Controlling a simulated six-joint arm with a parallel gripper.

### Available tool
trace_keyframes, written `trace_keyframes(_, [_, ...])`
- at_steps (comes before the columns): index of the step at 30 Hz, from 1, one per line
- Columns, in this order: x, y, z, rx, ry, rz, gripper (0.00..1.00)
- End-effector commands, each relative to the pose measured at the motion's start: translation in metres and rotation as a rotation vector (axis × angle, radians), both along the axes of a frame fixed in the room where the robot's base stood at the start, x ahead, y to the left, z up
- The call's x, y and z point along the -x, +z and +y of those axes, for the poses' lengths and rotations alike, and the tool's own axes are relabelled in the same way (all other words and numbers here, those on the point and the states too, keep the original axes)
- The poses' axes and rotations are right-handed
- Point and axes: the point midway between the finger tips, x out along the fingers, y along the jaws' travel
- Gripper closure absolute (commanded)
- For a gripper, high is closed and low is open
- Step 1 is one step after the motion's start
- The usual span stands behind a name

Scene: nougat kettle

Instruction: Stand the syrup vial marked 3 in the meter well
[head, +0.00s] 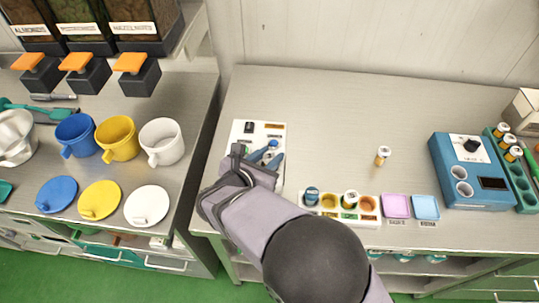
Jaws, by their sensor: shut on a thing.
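My gripper (265,156) is over the white panel (240,131) left of the table's middle. It is shut on a small blue thing, mostly hidden by the fingers; I cannot tell what it is. A small vial (383,155) with a white top and amber body stands alone on the table, well to the right of my gripper. Several similar vials (510,154) are in the green rack (526,188) at the far right. Their numbers are too small to read.
A white holder (335,216) with several coloured pots, a pink tray (397,205) and a light blue tray (425,207) line the front edge. Mugs (118,138) and lids (99,200) stand on the left counter. The table's back middle is clear.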

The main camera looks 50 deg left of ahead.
Motion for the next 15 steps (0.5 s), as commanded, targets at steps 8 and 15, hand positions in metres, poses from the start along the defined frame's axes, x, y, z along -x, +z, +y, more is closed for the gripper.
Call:
trace_keyframes(8, [0.0, -0.006, 0.0001, 0.0, 0.0, 0.0, 0.95])
trace_keyframes(15, [-0.0001, -0.0103, 0.0001, 0.0, 0.0, 0.0, 0.95])
